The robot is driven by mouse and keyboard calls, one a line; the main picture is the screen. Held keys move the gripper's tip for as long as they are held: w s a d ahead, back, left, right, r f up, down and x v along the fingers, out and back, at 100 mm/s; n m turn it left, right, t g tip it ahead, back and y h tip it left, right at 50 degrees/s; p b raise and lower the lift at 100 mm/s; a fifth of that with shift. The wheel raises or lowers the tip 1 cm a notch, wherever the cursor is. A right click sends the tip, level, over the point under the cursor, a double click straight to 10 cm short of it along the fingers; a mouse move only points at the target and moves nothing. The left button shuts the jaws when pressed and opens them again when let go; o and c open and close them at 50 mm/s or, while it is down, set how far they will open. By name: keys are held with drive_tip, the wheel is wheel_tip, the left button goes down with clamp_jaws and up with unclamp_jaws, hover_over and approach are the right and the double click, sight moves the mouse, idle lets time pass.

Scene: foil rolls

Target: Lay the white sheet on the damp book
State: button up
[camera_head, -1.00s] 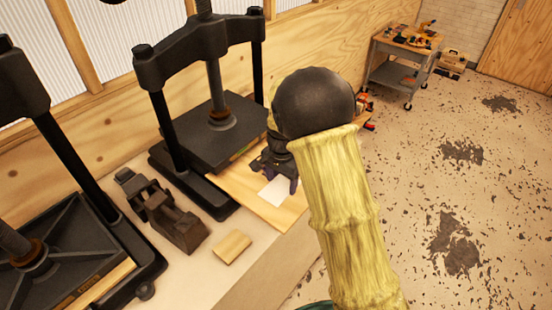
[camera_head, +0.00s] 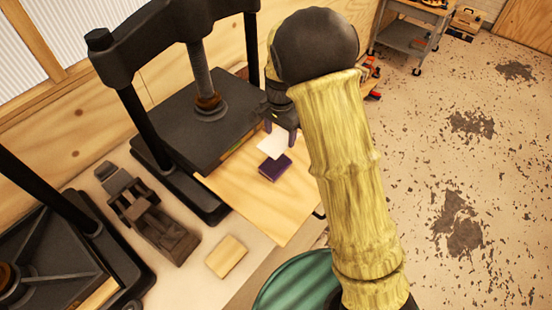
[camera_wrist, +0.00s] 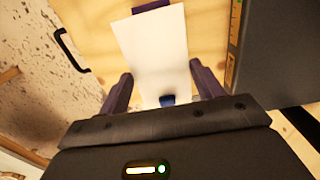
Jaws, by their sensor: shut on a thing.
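The white sheet (camera_head: 270,147) hangs out from my gripper (camera_head: 281,133), which is shut on it above the wooden board. In the wrist view the sheet (camera_wrist: 160,45) stretches away between the two dark fingers, with a small blue piece (camera_wrist: 167,99) at its near end. A small dark purple book (camera_head: 275,168) lies on the board, just in front of the sheet in the head view. In the wrist view a strip of the book (camera_wrist: 150,6) shows past the sheet's far end; the sheet hides the rest. I cannot tell whether they touch.
The wooden board (camera_head: 255,205) juts out from a black press (camera_head: 195,125). A dark metal tool (camera_head: 150,215) and a light wooden block (camera_head: 227,256) lie on the bench. Another press (camera_head: 40,250) stands at the left. A trolley (camera_head: 405,35) is farther back.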

sight(279, 141)
drive_tip(key=shift+s+r, duration=0.1)
drive_tip(key=shift+s, duration=0.1)
drive_tip(key=shift+f, duration=0.25)
drive_tip(key=f+p, duration=0.2)
drive_tip(key=f, duration=0.3)
drive_tip(key=shift+w, duration=0.2)
drive_tip(key=shift+a+f, duration=0.2)
drive_tip(key=shift+f, duration=0.05)
drive_tip(key=shift+s, duration=0.25)
drive_tip(key=shift+w+d+f, duration=0.1)
drive_tip(key=shift+d+f, duration=0.1)
drive_tip(key=shift+d, duration=0.05)
wheel_tip(279, 141, down, 3)
drive_tip(key=shift+p, duration=0.8)
drive_tip(key=shift+a+f, duration=0.1)
drive_tip(key=shift+f, duration=0.25)
drive_tip(key=shift+f, duration=0.15)
